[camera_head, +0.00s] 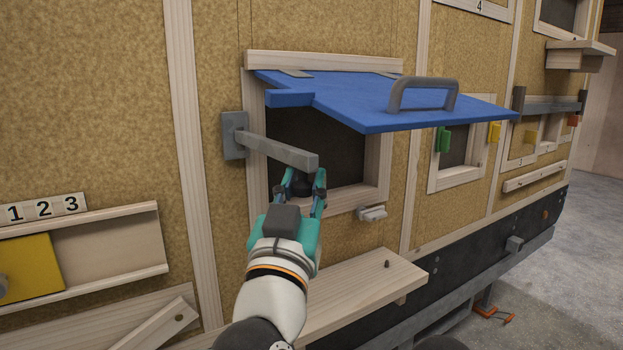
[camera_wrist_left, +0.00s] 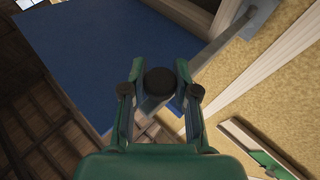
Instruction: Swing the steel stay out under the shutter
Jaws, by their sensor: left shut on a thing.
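The blue shutter (camera_head: 370,103) is raised, hinged along its top edge, with a grey handle (camera_head: 423,90) on its upper face. The steel stay (camera_head: 275,150) sticks out from a grey bracket (camera_head: 234,135) left of the window opening, its free end below the shutter. A gap shows between stay and shutter in the head view. My left gripper (camera_head: 303,180) is shut on the dark knob (camera_head: 301,186) under the stay's free end. In the left wrist view the knob (camera_wrist_left: 159,81) sits between the fingers, with the shutter (camera_wrist_left: 100,60) behind. My right gripper is out of view.
A wooden shelf (camera_head: 365,290) juts out below the window. A small pale block (camera_head: 372,213) is fixed at the sill's right. A yellow sliding panel (camera_head: 28,265) is at the left, and a green latch (camera_head: 443,140) is by another window. Grey floor is open at the right.

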